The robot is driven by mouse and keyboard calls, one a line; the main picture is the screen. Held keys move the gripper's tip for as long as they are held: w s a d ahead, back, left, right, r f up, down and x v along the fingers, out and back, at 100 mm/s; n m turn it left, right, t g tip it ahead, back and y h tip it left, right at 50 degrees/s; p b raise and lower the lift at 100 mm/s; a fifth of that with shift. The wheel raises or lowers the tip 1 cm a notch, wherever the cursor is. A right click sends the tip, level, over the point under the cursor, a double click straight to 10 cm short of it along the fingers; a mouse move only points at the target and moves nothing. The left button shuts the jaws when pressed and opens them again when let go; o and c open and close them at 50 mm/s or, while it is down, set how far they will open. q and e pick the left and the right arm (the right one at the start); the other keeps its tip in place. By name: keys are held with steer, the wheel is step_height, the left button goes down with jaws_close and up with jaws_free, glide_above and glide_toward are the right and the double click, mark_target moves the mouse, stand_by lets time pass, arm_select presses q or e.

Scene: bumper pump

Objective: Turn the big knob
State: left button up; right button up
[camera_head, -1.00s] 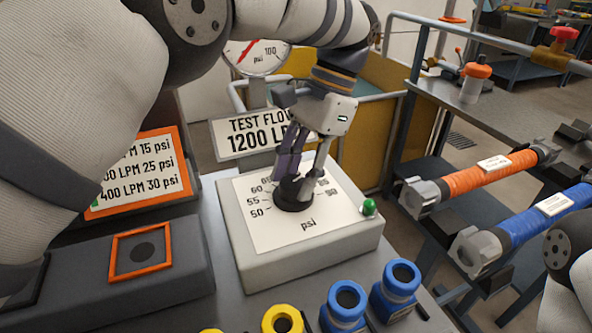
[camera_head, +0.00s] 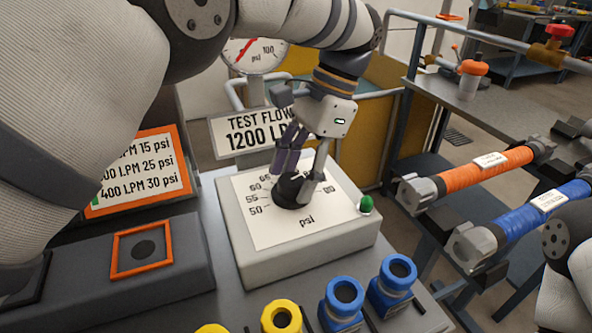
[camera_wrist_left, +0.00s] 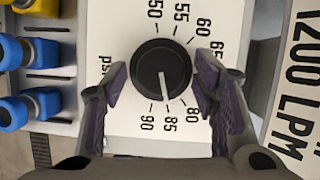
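The big black knob (camera_head: 292,190) sits on a white psi dial plate (camera_head: 262,224) on top of a grey box. In the left wrist view the knob (camera_wrist_left: 161,68) shows a white pointer line directed at about the 85 mark. My left gripper (camera_head: 300,172) reaches down over the knob from above. In the left wrist view its purple-padded fingers (camera_wrist_left: 160,88) are spread, one on each side of the knob's lower half, with small gaps to it. My right gripper is out of view.
A round gauge (camera_head: 254,55) and a "TEST FLOW 1200" sign (camera_head: 240,132) stand behind. A green button (camera_head: 366,204) is on the box's right corner. Blue caps (camera_head: 344,293) and a yellow cap (camera_head: 281,318) stand in front. Orange (camera_head: 487,173) and blue hoses lie at right.

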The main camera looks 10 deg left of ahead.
mark_target(296, 178)
arm_select(q)
steer(key=shift+r, duration=0.1)
step_height(296, 178, up, 10)
stand_by(0.4)
